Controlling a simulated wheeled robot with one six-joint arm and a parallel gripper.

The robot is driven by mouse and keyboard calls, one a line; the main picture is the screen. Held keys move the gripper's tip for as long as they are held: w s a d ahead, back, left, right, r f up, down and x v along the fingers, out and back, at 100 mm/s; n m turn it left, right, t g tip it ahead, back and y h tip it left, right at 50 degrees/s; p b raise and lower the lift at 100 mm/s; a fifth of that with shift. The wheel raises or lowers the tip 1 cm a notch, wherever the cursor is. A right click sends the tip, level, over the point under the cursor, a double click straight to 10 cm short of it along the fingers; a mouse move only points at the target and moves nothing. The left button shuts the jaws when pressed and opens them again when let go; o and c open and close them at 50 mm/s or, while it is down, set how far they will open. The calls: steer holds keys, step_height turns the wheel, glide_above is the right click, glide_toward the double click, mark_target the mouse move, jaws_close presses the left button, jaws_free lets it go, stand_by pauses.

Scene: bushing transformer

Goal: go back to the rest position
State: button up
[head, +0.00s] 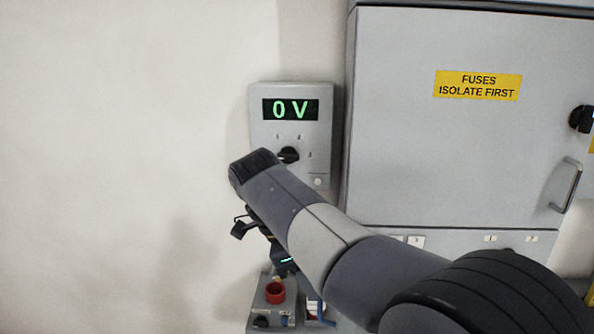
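My arm reaches in from the lower right and stretches left across the front of a grey meter box. My gripper (241,228) is only partly visible, as dark parts below the end of the arm. The arm hides most of it, so I cannot tell if its fingers are open or shut. It hangs in front of the wall, below the meter box and above a small control box. I see nothing clearly held in it.
The meter box (262,133) reads "0 V" and has a black knob (289,155). A grey cabinet (400,130) with a handle (565,185) stands at right. Below is the small control box (262,303) with a red round part (275,292). The left wall is clear.

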steer(key=x, duration=0.6)
steer(key=shift+d+f, duration=0.1)
steer(key=shift+f, duration=0.05)
steer(key=shift+s, duration=0.15)
